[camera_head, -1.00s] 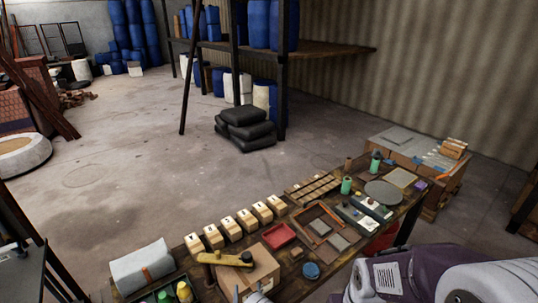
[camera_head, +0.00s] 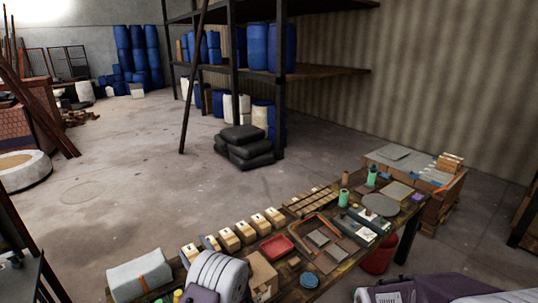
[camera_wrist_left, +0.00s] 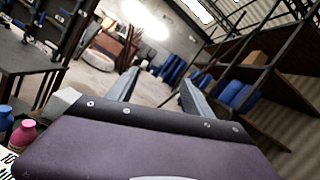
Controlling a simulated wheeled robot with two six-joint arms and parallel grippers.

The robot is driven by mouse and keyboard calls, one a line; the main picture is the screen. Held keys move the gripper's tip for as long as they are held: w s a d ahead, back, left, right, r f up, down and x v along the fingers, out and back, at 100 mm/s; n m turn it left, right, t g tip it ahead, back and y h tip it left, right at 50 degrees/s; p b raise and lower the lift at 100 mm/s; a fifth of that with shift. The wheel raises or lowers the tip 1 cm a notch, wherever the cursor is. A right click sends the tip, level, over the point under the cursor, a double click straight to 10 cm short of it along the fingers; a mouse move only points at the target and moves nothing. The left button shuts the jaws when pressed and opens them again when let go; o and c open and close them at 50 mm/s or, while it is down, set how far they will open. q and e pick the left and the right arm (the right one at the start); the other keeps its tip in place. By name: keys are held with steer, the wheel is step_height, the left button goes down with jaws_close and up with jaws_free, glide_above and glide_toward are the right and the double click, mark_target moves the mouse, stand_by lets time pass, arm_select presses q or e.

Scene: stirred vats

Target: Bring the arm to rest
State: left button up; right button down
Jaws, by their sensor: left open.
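My left gripper (camera_wrist_left: 159,78) is open in the left wrist view. Its two grey fingers stand apart with nothing between them, and the room's floor and far wall show beyond. In the head view my left arm, a pale ribbed link with purple parts, rises from the bottom edge over the near side of the work table (camera_head: 340,277). It hides part of a wooden box (camera_head: 263,272) there. Its fingertips are hard to make out in that view. Part of my other arm shows at the bottom right, without its gripper.
The table holds a row of numbered wooden blocks (camera_head: 229,239), a red tray (camera_head: 277,246), a grey roll (camera_head: 139,272) and a blue round lid (camera_head: 309,280). Black sacks (camera_head: 244,147) lie by the shelf of blue drums (camera_head: 257,45).

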arm_select(q)
steer(key=s+a+r+n+g+b, duration=0.1)
steer(key=s+a+n+g+b, duration=0.2)
steer(key=s+a+n+g, duration=1.1)
steer(key=s+d+f+n+g+h+b, duration=0.1)
steer(key=s+d+f+n+g+h, duration=0.15)
steer(key=s, duration=0.45)
steer(key=s+d+f+n+g+h, duration=0.15)
steer(key=s+f+h, duration=0.25)
steer(key=s, duration=0.4)
steer(key=w+d+f+n+t+h, duration=0.1)
steer(key=d+f+n+t+h, duration=0.1)
steer(key=d+h, duration=0.2)
steer(key=w+d+f+n+t+h, duration=0.1)
steer(key=d+f+n+t+h, duration=0.1)
steer(key=d, duration=0.8)
steer(key=shift+w+d+f+n+h, duration=0.35)
steer(key=shift+f+n+h, duration=0.25)
steer(key=shift+f+h, duration=0.2)
arm_select(e)
step_height(320, 180, down, 5)
steer(key=shift+w, duration=0.15)
